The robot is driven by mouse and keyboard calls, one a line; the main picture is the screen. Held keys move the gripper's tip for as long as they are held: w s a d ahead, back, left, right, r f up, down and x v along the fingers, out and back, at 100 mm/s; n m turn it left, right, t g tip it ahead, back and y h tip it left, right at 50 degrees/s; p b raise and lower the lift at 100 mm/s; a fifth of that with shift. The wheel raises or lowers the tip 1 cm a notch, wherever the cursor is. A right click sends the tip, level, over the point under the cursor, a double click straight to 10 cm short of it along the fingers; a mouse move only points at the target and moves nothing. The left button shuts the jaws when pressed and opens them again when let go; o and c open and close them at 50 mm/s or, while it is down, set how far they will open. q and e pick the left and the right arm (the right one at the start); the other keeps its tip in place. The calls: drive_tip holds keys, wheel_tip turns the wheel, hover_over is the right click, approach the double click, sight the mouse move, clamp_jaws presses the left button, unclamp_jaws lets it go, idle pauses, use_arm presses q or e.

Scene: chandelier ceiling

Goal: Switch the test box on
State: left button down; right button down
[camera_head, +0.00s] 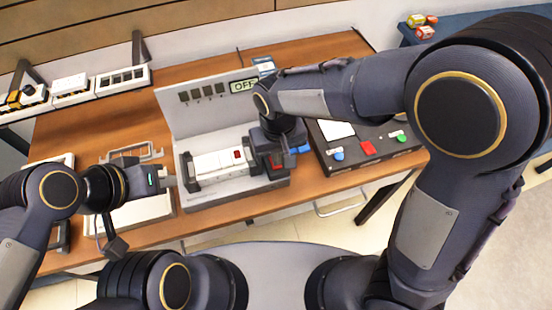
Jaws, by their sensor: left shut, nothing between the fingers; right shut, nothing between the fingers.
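The grey test box (235,195) stands on the wooden table, with an upright back panel whose display (244,86) reads OFF. A white module (215,163) with a small red part lies in its tray between dark end holders. My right gripper (277,162) is shut and empty, pointing down at the right end of the test box. Something red shows at its fingertips, partly hidden; I cannot tell whether they touch it. My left gripper (168,181) is shut and empty, just left of the test box's left end.
A black panel (345,165) with blue, red and green buttons stands right of the test box. White trays (125,82) line the back left. A grey wire frame (135,150) and a pale tray (150,210) lie at left. A blue bench (465,27) is at back right.

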drive_tip(key=shift+f+b, duration=0.75)
drive_tip(key=shift+f, duration=0.25)
idle(0.8)
drive_tip(key=shift+r, duration=0.15)
wheel_tip(320, 180, up, 7)
drive_tip(key=p, duration=0.6)
idle(0.5)
drive_tip(key=s+d+r+m+t+y, duration=0.1)
drive_tip(key=d+r+y, duration=0.1)
drive_tip(key=d+r, duration=0.3)
drive_tip(key=s+d+r+m+y, duration=0.1)
drive_tip(key=s+d+r+y, duration=0.1)
drive_tip(key=d, duration=0.5)
drive_tip(key=s+d+r+m+t, duration=0.2)
drive_tip(key=s+d+m+t, duration=0.1)
drive_tip(key=s+d, duration=0.5)
drive_tip(key=shift+s+d+r+t, duration=0.3)
drive_tip(key=shift+s+t, duration=0.1)
drive_tip(key=shift+t, duration=0.4)
